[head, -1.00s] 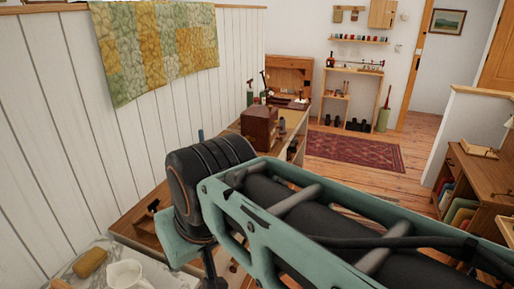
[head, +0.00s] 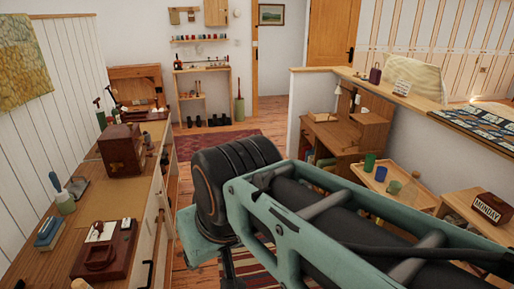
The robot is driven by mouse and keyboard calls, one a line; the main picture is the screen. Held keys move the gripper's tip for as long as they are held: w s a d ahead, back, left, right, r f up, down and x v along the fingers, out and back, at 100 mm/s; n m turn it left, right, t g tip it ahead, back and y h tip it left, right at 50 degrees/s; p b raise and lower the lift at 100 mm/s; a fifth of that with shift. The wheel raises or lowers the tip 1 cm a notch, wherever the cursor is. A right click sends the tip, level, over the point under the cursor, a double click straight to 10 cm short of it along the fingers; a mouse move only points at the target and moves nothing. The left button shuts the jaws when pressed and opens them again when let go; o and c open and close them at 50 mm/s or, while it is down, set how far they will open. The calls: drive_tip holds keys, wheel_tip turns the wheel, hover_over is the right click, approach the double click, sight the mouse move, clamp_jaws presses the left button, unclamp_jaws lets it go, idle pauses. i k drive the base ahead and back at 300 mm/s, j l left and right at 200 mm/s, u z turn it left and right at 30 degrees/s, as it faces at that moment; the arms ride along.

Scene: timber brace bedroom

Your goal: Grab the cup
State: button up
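A small green cup-like vessel (head: 370,161) stands at the right in the head view, by a wooden tray-like surface (head: 352,172). My arm crosses the lower middle and right of the view, left of and in front of these things. My gripper is not in view; its fingers are out of frame or hidden behind the arm.
A long wooden counter (head: 92,209) runs along the left wall with a brown box (head: 122,150) and tools. A wooden stand with a MONDAY block (head: 492,208) is at right. A half wall (head: 315,95) stands behind the desk (head: 335,136). Floor shows near the rug (head: 237,147).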

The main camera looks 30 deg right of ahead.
sight(393, 189)
drive_tip(key=z, duration=2.25)
drive_tip(key=i+j, duration=0.1)
drive_tip(key=i, duration=0.55)
drive_tip(key=i+j, duration=0.15)
drive_tip(key=i, duration=0.45)
